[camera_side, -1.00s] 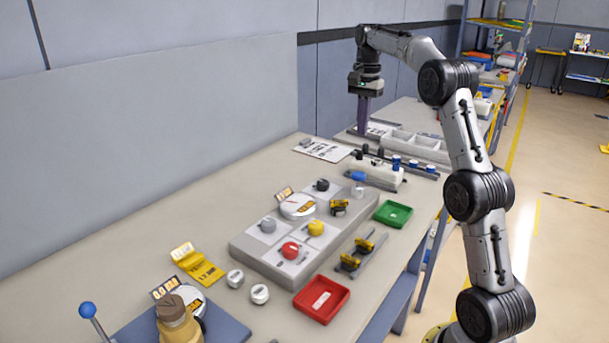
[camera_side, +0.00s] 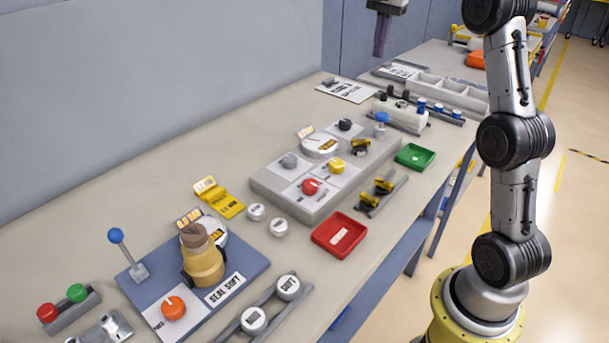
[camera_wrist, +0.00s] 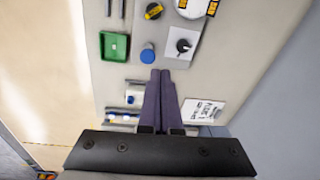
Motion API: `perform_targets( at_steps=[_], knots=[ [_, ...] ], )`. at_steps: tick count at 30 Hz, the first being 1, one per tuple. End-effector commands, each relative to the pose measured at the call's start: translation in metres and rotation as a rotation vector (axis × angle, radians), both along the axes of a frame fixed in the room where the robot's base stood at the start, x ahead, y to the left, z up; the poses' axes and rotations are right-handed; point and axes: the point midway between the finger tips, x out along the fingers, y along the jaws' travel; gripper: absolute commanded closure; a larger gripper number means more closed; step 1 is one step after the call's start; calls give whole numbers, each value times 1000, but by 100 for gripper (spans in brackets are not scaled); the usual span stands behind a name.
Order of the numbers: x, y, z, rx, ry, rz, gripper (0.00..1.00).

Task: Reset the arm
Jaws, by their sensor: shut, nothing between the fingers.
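My gripper (camera_side: 380,40) is raised above the far part of the bench, near the top edge of the side view, with its fingers pointing down. Its purple fingers also show in the wrist view (camera_wrist: 160,80), lying together with nothing between them. It touches nothing that I can see. The grey panel (camera_side: 268,183) with a red knob (camera_side: 310,187), a yellow knob (camera_side: 336,166), a black knob (camera_side: 345,124) and a blue-topped lever (camera_side: 381,117) lies below on the bench.
A red tray (camera_side: 322,243) and a green tray (camera_side: 403,157) stand along the bench's front edge. A blue panel (camera_side: 250,266) with a yellow-tan fixture (camera_side: 203,264) and a blue-knobbed lever (camera_side: 116,236) is nearer. A wall (camera_side: 150,90) runs behind the bench.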

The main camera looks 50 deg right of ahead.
Motion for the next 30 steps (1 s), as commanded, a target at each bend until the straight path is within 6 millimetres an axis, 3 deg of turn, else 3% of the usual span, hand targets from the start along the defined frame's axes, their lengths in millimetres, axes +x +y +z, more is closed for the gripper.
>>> perform_targets(
  at_steps=[1,3,6,10,14,20,24,30],
  knots=[
    [-7,26,19,-12,-21,39,100],
    [-19,57,36,-26,-45,91,100],
    [-41,97,52,-46,-80,184,100],
    [-74,143,61,-75,-125,328,100],
    [-112,181,57,-109,-171,488,100],
    [-174,225,26,-172,-239,766,100],
    [-215,244,-14,-224,-279,972,100],
    [-252,254,-78,-298,-297,1230,100]
  ],
)
